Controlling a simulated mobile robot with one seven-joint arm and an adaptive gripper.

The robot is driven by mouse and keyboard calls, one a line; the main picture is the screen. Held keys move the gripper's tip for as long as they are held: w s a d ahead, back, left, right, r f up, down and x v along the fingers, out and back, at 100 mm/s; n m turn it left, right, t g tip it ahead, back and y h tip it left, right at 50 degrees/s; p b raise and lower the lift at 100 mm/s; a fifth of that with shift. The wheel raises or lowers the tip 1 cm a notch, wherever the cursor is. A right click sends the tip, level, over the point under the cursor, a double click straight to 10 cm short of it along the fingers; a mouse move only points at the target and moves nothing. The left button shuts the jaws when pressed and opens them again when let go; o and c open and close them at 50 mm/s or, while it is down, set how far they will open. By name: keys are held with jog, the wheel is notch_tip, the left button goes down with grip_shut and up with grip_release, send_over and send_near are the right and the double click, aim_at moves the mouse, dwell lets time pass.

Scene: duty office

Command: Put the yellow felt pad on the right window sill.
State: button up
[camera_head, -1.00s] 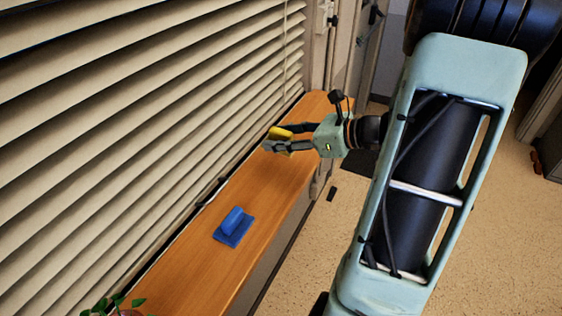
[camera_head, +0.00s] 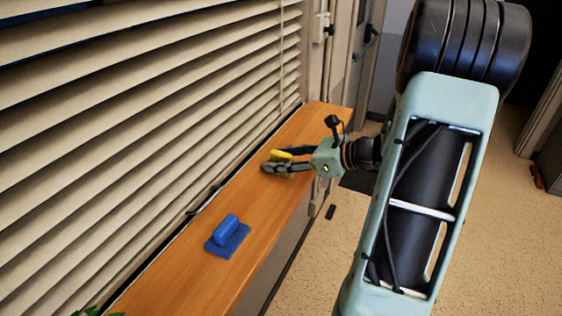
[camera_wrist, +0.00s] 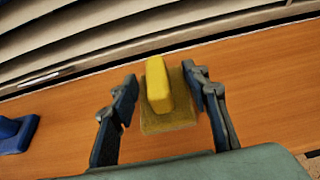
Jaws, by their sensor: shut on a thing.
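The yellow felt pad (camera_wrist: 168,112) has a flat square base and a raised yellow grip block.
A blue pad with a raised grip (camera_head: 228,236) lies on the sill nearer to me. Slatted blinds (camera_head: 130,120) run along the sill's left side. The wood between the two pads is clear. A plant (camera_head: 95,312) shows at the bottom edge.

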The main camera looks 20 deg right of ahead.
jog(key=shift+f, duration=0.2)
jog(key=o, duration=1.1)
jog(key=shift+o, duration=0.2)
jog(key=shift+r, duration=0.1)
jog(key=shift+r, duration=0.15)
jog(key=shift+s+d+r, duration=0.1)
jog(key=shift+s+d, duration=0.1)
jog(key=shift+s, duration=0.05)
jog(key=v, duration=1.1)
jog(key=shift+s, duration=0.2)
jog(key=shift+d, duration=0.1)
